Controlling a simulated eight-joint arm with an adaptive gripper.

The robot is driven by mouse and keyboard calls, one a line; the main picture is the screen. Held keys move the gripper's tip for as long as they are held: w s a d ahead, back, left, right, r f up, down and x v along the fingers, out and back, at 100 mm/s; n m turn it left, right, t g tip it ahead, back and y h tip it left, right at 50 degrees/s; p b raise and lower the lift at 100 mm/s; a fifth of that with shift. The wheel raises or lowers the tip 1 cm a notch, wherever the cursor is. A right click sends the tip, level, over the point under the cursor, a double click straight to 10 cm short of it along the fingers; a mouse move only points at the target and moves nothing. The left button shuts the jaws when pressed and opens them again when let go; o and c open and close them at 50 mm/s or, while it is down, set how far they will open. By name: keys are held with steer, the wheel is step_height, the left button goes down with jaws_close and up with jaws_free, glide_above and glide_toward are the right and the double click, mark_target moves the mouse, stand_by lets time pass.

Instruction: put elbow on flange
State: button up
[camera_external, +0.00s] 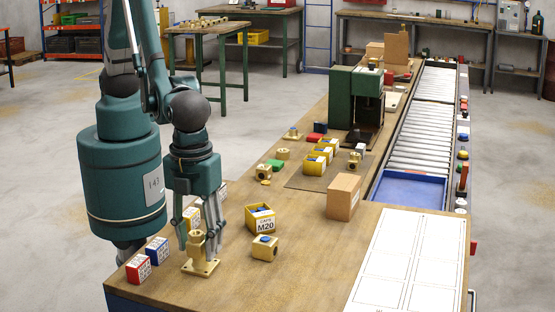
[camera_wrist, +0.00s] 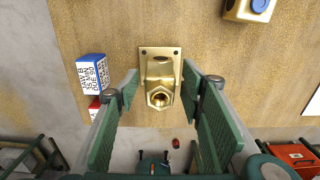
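A brass flange (camera_external: 203,267) with a square plate and corner holes lies flat on the near left of the wooden bench. A brass fitting (camera_external: 196,241) stands upright on it, which looks like the elbow; I cannot tell for sure whether the two are separate parts. In the wrist view the flange plate (camera_wrist: 147,53) is at the upper middle, and the fitting's hexagonal open end (camera_wrist: 160,98) faces the camera. My gripper (camera_wrist: 160,88) is open, pointing down, with one finger on each side of the fitting and visible gaps between. In the external view my gripper (camera_external: 197,240) partly covers the fitting.
A brass block with a blue cap (camera_external: 265,248) and a yellow M20 bin (camera_external: 260,219) stand to the right. Red (camera_external: 138,268) and blue (camera_external: 157,250) labelled boxes stand close on the left. A cardboard box (camera_external: 343,196) and white sheet (camera_external: 410,262) are further right.

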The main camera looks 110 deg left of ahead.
mark_target(197, 232)
steer(key=shift+r, duration=0.15)
steer(key=shift+r, duration=6)
